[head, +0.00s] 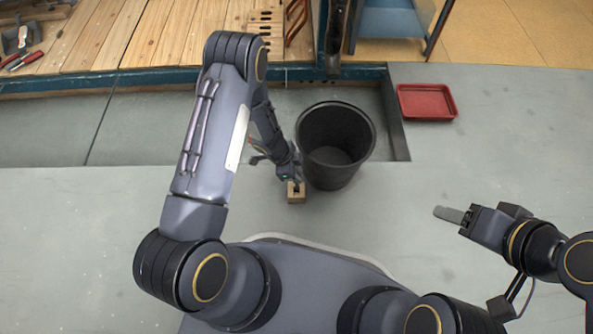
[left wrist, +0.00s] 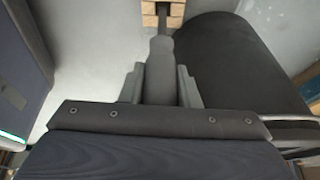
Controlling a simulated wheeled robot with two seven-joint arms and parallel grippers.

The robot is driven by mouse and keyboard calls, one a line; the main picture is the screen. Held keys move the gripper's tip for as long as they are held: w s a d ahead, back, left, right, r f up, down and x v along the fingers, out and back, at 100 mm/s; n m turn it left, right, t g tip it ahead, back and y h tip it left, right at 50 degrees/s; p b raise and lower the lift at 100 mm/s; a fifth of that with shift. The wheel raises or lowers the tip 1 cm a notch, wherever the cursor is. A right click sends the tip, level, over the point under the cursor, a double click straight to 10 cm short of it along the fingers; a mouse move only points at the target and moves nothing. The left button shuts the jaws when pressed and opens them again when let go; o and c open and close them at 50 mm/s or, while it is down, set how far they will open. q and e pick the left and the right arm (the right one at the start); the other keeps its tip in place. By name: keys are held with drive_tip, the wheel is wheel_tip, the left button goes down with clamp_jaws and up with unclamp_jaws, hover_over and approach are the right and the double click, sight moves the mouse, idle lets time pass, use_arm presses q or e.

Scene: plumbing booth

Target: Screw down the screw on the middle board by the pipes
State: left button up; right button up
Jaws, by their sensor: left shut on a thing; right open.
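My left gripper (head: 292,172) is low over the floor beside the black bin. It is shut on a tool with a grey handle (left wrist: 160,80) and a thin dark shaft (left wrist: 162,22), which looks like a screwdriver. The shaft reaches to a small wooden block (head: 296,197), also at the top of the left wrist view (left wrist: 150,20); I cannot tell how deep it sits there. My right gripper (head: 470,217) is open over bare floor at the right. Wooden boards (head: 130,38) and copper pipes (head: 297,22) are at the top. I cannot make out the screw.
The black bin (head: 335,150) stands just right of the block and left gripper. A red tray (head: 426,101) lies at the right. Red-handled tools (head: 22,60) lie on boards at the far left. A dark raised edge (head: 350,73) borders the booth.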

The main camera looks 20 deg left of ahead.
use_arm(q)
drive_tip(key=shift+f+b, duration=1)
drive_tip(key=shift+f, duration=1.1)
drive_tip(key=o, duration=1.1)
drive_tip(key=p+v, duration=0.4)
drive_tip(key=v, duration=0.3)
drive_tip(key=shift+r+p, duration=0.3)
drive_tip(key=shift+r, duration=0.05)
